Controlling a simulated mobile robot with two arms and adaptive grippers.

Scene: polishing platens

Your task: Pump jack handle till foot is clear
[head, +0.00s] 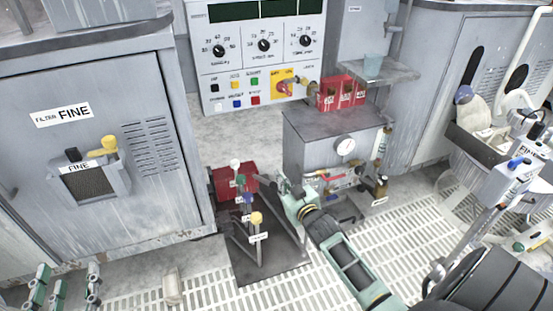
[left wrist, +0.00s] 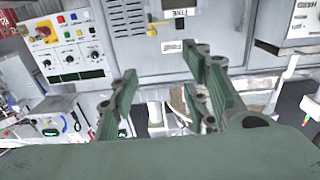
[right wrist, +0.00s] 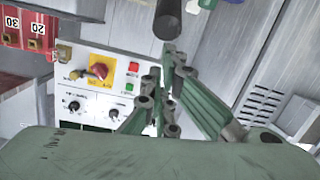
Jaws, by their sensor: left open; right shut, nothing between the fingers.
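A red unit (head: 226,180), perhaps the jack, sits low on the floor behind the lever stand, partly hidden by levers. In the right wrist view a dark round bar end (right wrist: 168,18), perhaps the jack handle, lies just beyond my right gripper (right wrist: 165,62). I cannot tell whether they touch. My right gripper (head: 283,186) is shut and empty, right of the red unit and above the dark base plate. My left gripper (head: 65,286) is open and empty at the bottom left; its spread fingers show in the left wrist view (left wrist: 167,90). I cannot make out the foot.
Labelled levers, one with a yellow knob (head: 257,218), rise from a dark base plate (head: 270,274) beside my right arm. A grey cabinet with a gauge (head: 345,146) stands behind. The FINE cabinet (head: 40,160) fills the left. Grated floor (head: 205,290) is open in front.

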